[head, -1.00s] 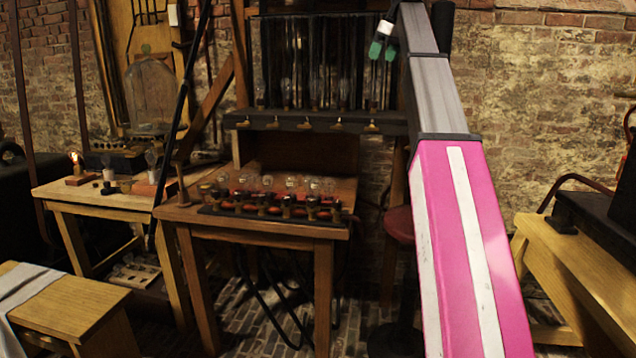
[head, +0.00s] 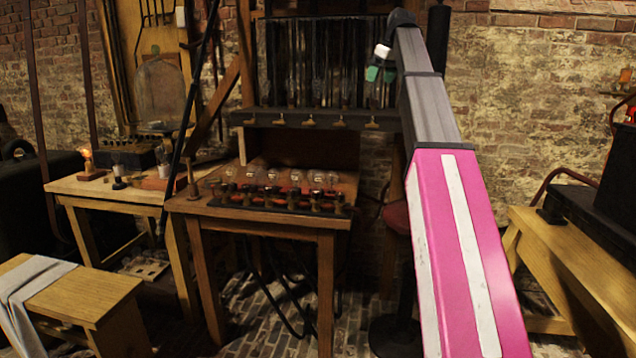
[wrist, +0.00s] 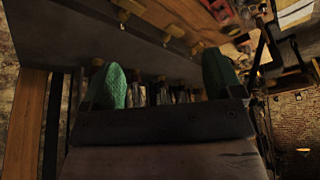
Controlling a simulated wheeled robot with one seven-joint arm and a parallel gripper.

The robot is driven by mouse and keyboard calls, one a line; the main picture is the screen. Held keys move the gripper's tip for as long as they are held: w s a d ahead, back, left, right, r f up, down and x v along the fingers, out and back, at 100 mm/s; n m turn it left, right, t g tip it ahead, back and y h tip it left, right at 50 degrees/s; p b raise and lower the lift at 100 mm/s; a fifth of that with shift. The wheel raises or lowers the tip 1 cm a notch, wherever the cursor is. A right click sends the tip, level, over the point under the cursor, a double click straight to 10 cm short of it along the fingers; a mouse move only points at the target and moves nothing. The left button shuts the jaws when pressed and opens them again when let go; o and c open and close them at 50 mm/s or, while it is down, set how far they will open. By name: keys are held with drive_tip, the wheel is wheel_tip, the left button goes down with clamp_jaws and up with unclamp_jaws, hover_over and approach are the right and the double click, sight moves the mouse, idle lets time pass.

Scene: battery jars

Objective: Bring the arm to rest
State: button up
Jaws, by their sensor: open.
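My arm reaches up and away at the right of centre in the head view. My gripper (head: 381,65), with green fingertips, is at its far end in front of the tall dark rack (head: 340,118). In the wrist view my gripper (wrist: 166,85) is open. Its two green fingers stand wide apart, and nothing is clasped between them. Glass vessels show beyond the gap, but I cannot tell how near they are.
A wooden table (head: 260,230) with a row of bulbs stands below the rack. A smaller table (head: 85,190) with a lit bulb (head: 87,160) is at left. A bench (head: 95,300) with a grey cloth is at front left. Another bench (head: 545,250) stands at right.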

drive_tip(key=s+a+f+m+g+h, duration=0.1)
drive_tip(key=s+f+m, duration=0.15)
drive_tip(key=f, duration=1.95)
drive_tip(key=s+a+f+m, duration=0.15)
drive_tip(key=s+f, duration=0.25)
drive_tip(key=f, duration=1.7)
drive_tip(key=s+f+m+g+h, duration=0.1)
drive_tip(key=s+f+m, duration=0.1)
drive_tip(key=s+f, duration=0.9)
drive_tip(key=s+f+m+g+h, duration=0.1)
drive_tip(key=s+f+m, duration=0.1)
drive_tip(key=s+f, duration=1)
wheel_tip(320, 180, down, 6)
drive_tip(key=shift+d+r, duration=0.2)
